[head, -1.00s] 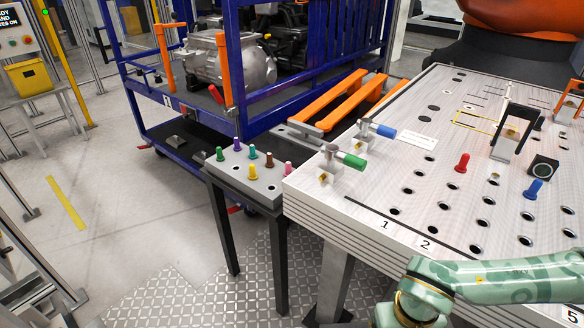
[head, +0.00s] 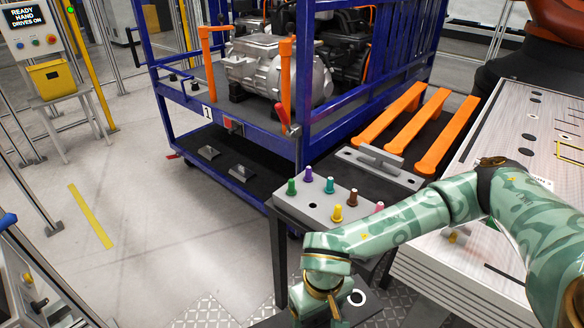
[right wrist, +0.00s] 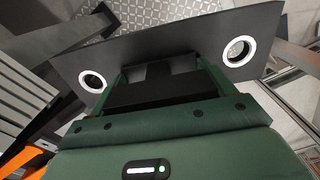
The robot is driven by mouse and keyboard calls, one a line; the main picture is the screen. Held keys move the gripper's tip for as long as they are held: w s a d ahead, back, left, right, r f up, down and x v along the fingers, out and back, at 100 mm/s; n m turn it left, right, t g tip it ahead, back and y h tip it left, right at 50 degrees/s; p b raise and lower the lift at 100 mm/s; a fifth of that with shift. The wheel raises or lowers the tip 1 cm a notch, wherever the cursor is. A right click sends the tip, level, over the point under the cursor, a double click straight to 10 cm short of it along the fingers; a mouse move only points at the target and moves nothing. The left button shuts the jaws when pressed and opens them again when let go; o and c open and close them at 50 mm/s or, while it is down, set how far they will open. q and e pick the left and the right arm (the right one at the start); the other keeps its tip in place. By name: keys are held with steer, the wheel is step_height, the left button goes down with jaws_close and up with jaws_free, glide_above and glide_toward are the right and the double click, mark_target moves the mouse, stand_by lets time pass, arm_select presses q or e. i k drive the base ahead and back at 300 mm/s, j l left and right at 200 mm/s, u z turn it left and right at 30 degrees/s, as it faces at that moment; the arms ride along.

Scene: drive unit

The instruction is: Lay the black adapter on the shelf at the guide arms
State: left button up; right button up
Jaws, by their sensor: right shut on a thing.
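The black adapter (right wrist: 160,52) is a flat dark plate with two white-rimmed round holes in the right wrist view. My right gripper (right wrist: 160,75) is shut on it between the holes. In the head view the adapter (head: 369,304) shows partly at the bottom, one white ring visible, held by my right gripper (head: 325,312) below the peg stand. Three orange arms (head: 447,135) lie side by side beside the blue cart, with a grey block at their near ends. The cart's black lower shelf (head: 225,165) carries two small metal blocks. My left gripper is out of view.
A grey stand with several coloured pegs (head: 317,205) is just beyond my right gripper. The blue cart (head: 245,190) holds metal machine units. The white hole-pattern table (head: 525,115) is at right, partly behind my arm. Open floor (head: 150,240) lies at left.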

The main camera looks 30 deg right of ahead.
mark_target(361, 185)
steer(key=i+j+u, duration=0.2)
steer(key=i, duration=0.35)
steer(key=i+u, duration=0.2)
steer(key=i, duration=0.35)
steer(key=i+z, duration=0.5)
steer(key=i+j+z, duration=0.2)
steer(key=z, duration=0.3)
steer(key=i+j+z, duration=0.1)
steer(key=z, duration=0.35)
steer(key=i+j+z, duration=0.25)
steer(key=z, duration=0.2)
steer(key=i+j+z, duration=0.2)
steer(key=z, duration=0.2)
steer(key=i+j+z, duration=0.1)
steer(key=j+z, duration=0.35)
steer(key=i+j+z, duration=0.15)
steer(key=j+z, duration=0.15)
steer(key=i+j+z, duration=0.25)
steer(key=k+j, duration=0.05)
steer(key=k, duration=0.05)
